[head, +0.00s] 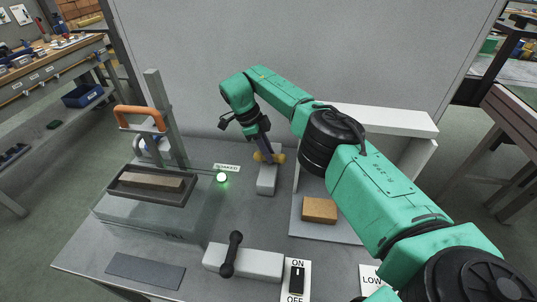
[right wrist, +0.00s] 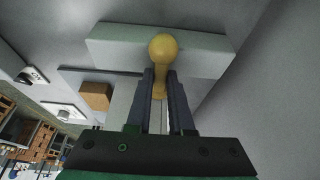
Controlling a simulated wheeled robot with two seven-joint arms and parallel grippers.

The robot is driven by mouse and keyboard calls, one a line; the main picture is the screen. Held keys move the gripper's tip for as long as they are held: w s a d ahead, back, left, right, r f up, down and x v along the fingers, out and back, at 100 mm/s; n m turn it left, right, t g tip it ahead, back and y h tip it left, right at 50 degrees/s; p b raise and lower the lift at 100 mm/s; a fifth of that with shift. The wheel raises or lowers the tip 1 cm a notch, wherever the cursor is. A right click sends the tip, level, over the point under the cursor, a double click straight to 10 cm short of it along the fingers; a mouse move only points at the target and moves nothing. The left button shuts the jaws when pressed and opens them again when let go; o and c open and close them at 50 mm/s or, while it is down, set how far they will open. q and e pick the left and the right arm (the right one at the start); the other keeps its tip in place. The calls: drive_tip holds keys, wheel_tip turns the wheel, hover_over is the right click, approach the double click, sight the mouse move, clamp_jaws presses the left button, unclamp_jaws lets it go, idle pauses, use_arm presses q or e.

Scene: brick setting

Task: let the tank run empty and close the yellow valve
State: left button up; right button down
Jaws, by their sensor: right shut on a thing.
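The yellow valve (head: 279,158) sits on a small light block (head: 267,180) at the back middle of the table. My right gripper (head: 264,152) is on it from above, shut on its handle. In the right wrist view the yellow handle (right wrist: 162,50) shows between and just past the fingertips (right wrist: 160,75). The grey see-through tank (head: 145,218) stands at the left; I cannot tell its water level. A dark tray (head: 124,192) with a brown brick (head: 152,180) sits over the tank. A green lamp (head: 222,177) glows by a "SOAKED" label (head: 227,168). My left gripper is not in view.
An orange handle (head: 140,112) is on the upright frame behind the tray. A black lever (head: 232,255) on a white block and an ON/OFF switch (head: 296,278) are in front. A tan brick (head: 319,209) lies on a grey plate at the right, partly beside my right arm.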

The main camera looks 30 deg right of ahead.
drive_tip(key=shift+w+r, duration=0.15)
drive_tip(key=shift+r, duration=0.05)
idle(0.3)
drive_tip(key=c, duration=0.8)
unclamp_jaws()
drive_tip(key=shift+a, duration=0.1)
drive_tip(key=shift+f, duration=0.1)
